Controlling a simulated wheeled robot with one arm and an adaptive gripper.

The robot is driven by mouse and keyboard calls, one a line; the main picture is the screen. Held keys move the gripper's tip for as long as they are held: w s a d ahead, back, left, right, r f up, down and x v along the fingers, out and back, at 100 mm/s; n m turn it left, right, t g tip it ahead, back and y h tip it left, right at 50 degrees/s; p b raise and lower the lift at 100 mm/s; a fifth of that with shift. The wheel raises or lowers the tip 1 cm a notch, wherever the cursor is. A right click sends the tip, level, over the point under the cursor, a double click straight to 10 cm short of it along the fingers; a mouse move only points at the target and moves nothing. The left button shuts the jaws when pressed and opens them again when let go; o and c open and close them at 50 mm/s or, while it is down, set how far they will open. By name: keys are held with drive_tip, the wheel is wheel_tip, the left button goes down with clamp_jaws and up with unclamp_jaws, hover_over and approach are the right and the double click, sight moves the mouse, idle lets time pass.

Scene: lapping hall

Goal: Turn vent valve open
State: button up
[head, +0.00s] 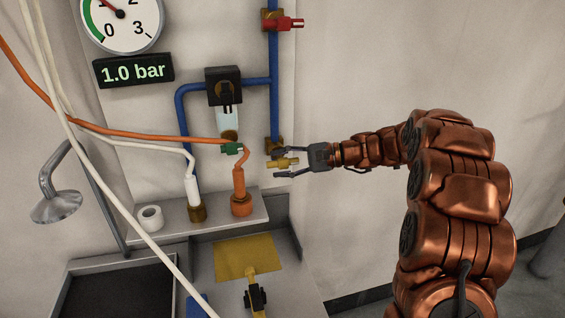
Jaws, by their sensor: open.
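A yellow valve handle (284,162) sits beside the brass fitting (273,146) at the lower end of the blue vertical pipe, and lies roughly level in the picture. My gripper (279,164) is open, coming from the right, with one finger above and one below this handle. I cannot tell whether the fingers touch it. A red valve handle (290,23) sits higher on the same pipe, and a small green one (232,148) is below the clear filter bowl (228,119). No label shows which is the vent valve.
A gauge (121,22) and a display reading 1.0 bar (134,71) are on the wall. Orange (100,130) and white (120,240) hoses cross the left side. The wall to the right of the blue pipe is bare.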

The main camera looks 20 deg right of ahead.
drive_tip(key=shift+c, duration=0.4)
clamp_jaws()
drive_tip(key=n+h, duration=0.1)
drive_tip(key=h, duration=0.2)
drive_tip(key=shift+g+h, duration=0.3)
drive_tip(key=n+h, duration=0.1)
drive_tip(key=h, duration=0.4)
drive_tip(key=shift+g, duration=0.3)
drive_tip(key=h, duration=0.4)
drive_tip(key=shift+n+h, duration=0.3)
drive_tip(key=shift+n, duration=0.1)
drive_tip(key=shift+d+f+n+h+b, duration=0.15)
drive_tip(key=shift+n+h+b, duration=0.25)
drive_tip(key=shift+h, duration=1.4)
